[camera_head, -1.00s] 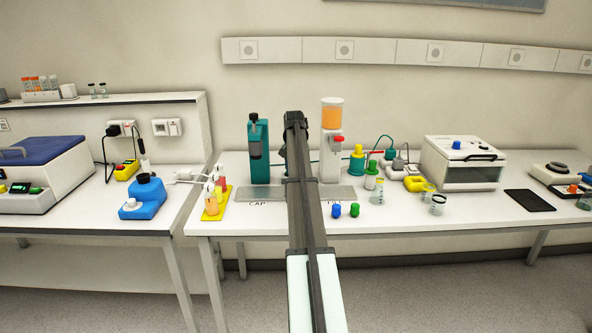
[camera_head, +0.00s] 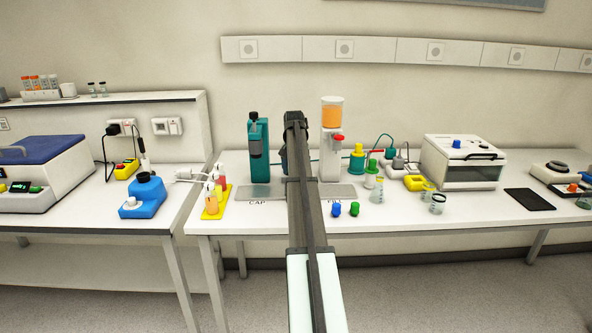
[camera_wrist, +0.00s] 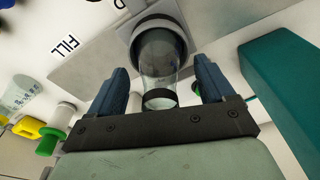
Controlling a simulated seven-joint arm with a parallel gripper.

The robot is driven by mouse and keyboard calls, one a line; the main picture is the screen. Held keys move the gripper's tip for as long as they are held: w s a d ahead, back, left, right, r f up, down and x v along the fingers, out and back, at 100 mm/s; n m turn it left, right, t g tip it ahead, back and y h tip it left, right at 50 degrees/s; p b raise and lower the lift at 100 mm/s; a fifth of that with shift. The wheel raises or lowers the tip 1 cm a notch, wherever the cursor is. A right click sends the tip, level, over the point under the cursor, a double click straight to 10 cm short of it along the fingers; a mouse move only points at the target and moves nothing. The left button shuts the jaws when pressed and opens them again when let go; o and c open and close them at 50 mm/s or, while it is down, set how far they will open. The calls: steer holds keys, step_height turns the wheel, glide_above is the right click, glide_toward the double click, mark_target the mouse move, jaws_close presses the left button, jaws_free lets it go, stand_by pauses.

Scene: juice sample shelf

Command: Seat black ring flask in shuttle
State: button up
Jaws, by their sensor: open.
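In the wrist view, a clear glass flask (camera_wrist: 158,62) with a black ring (camera_wrist: 160,98) at its near end lies between the two fingers of my gripper (camera_wrist: 165,85). The fingers are open, with a gap on each side of the glass. The flask's far end is inside a round dark grey collar (camera_wrist: 138,30) over the grey plate (camera_wrist: 95,65); I cannot tell how deep it sits or whether the collar is the shuttle. In the head view my arm hides the flask and most of my gripper.
A teal capping stand (camera_head: 259,150) is close by, also in the wrist view (camera_wrist: 285,85). A dispenser with orange liquid (camera_head: 332,115) stands right of my arm. Blue (camera_head: 336,209) and green (camera_head: 354,210) caps lie in front. A yellow tray (camera_head: 211,214) holds bottles.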

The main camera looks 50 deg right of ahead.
steer(key=shift+r, duration=0.1)
step_height(320, 180, up, 14)
steer(key=a, duration=0.1)
steer(key=shift+s+a+f, duration=0.2)
steer(key=shift+s+a, duration=0.1)
steer(key=shift+s, duration=0.05)
